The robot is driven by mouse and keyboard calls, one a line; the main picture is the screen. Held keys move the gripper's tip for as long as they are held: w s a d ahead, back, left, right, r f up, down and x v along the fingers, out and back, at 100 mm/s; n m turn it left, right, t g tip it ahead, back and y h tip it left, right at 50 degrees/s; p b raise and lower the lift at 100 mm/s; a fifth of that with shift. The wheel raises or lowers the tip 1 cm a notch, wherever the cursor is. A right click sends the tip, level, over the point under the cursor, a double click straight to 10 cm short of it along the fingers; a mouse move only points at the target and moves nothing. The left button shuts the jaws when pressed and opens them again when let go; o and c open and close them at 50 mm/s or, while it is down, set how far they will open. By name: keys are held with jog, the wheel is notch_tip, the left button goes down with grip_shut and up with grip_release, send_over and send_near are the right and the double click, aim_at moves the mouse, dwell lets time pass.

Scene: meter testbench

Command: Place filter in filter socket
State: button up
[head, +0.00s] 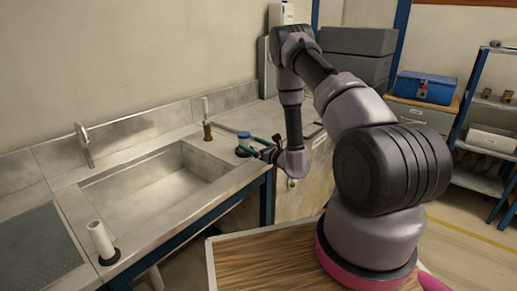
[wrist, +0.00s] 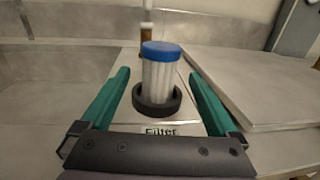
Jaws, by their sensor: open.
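The filter (wrist: 161,74), a white ribbed cylinder with a blue cap, stands upright in a black ring-shaped socket (wrist: 157,106). A plate in front of the socket bears the label "Filter". In the head view the filter's blue cap (head: 243,136) shows at the counter's right part, beside the sink. My gripper (wrist: 159,78) is open, with one green finger on each side of the filter and socket. A gap shows between each finger and the filter. In the head view my gripper (head: 258,147) is low over the counter, partly hiding the socket.
A sink basin (head: 158,180) lies to the left. Behind the filter stands a brown and white upright piece (head: 207,128). A white cylinder (head: 100,240) stands in a black ring at the counter's front left. A raised flat metal panel (wrist: 262,92) lies close right of my gripper.

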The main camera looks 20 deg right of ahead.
jog(key=v, duration=0.4)
jog(key=shift+s, duration=0.2)
jog(key=s+a+r+n+g+y, duration=0.3)
jog(key=a+r+n+g, duration=0.1)
jog(key=r, duration=0.4)
jog(key=s+a+r+n+g+y, duration=0.25)
jog(key=a+r+n+g, duration=0.2)
jog(key=r, duration=0.35)
jog(key=s+a+r+n+g+y, duration=0.3)
jog(key=s+a+r+n, duration=0.15)
jog(key=r, duration=0.35)
jog(key=s+d+r+n+g+h, duration=0.2)
jog(key=s+r+n+h, duration=0.25)
jog(key=s, duration=0.35)
jog(key=s+d+r+n+g+h, duration=0.2)
jog(key=s+r+n+h, duration=0.25)
jog(key=s, duration=0.35)
jog(key=s+d+r+n+t+h, duration=0.3)
jog(key=s+d+r+t+h, duration=0.1)
jog(key=d, duration=0.6)
jog(key=r+t+h, duration=0.1)
jog(key=t+h, duration=0.1)
jog(key=t, duration=0.1)
jog(key=shift+s+d+r+n, duration=0.2)
jog(key=shift+d+r+n, duration=0.05)
jog(key=shift+r+n, duration=0.15)
jog(key=shift+d+h, duration=0.1)
jog(key=shift+h, duration=0.15)
